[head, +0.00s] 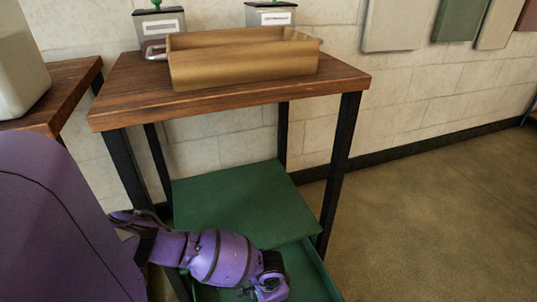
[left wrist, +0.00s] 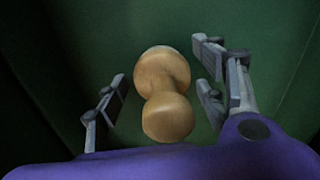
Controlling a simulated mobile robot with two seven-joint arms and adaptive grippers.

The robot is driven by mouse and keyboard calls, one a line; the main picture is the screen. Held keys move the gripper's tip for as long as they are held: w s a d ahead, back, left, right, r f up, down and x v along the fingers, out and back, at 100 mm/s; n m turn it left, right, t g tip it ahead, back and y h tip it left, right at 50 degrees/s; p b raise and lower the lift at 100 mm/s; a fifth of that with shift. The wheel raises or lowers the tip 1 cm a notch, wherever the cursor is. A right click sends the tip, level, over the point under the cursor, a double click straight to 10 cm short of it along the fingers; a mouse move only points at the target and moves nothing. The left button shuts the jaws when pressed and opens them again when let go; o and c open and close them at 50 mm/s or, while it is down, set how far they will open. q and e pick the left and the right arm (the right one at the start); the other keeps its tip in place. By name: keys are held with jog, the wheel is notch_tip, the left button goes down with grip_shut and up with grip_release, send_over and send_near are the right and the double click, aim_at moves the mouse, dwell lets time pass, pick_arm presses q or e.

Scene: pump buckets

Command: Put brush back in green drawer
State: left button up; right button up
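The green drawer (head: 318,268) is pulled out at the bottom of the head view, below a green cabinet top (head: 235,200). My left gripper (head: 268,288) is low over the drawer. In the left wrist view a rounded light-wood piece, seemingly the brush's handle (left wrist: 165,92), lies between the fingers of my left gripper (left wrist: 160,95). The fingers are spread, with gaps on both sides of the wood. Green drawer surface shows behind it. The bristles are hidden, and I cannot tell whether the brush rests on the drawer floor. My right gripper is not in view.
A wooden table (head: 230,100) with black legs stands over the green cabinet. It holds a wooden tray (head: 243,62) and two metal containers with green tops. Another table (head: 55,90) is at the left. Open floor (head: 440,200) lies to the right.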

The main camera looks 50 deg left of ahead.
pick_arm(q)
jog(key=r+p, duration=0.2)
jog(key=r, duration=0.2)
jog(key=r+p, duration=0.2)
jog(key=r, duration=0.1)
jog(key=r+p, duration=0.2)
jog(key=r, duration=0.2)
jog(key=shift+s+d+r, duration=0.1)
jog(key=shift+d+r, duration=0.15)
jog(key=shift+r, duration=0.45)
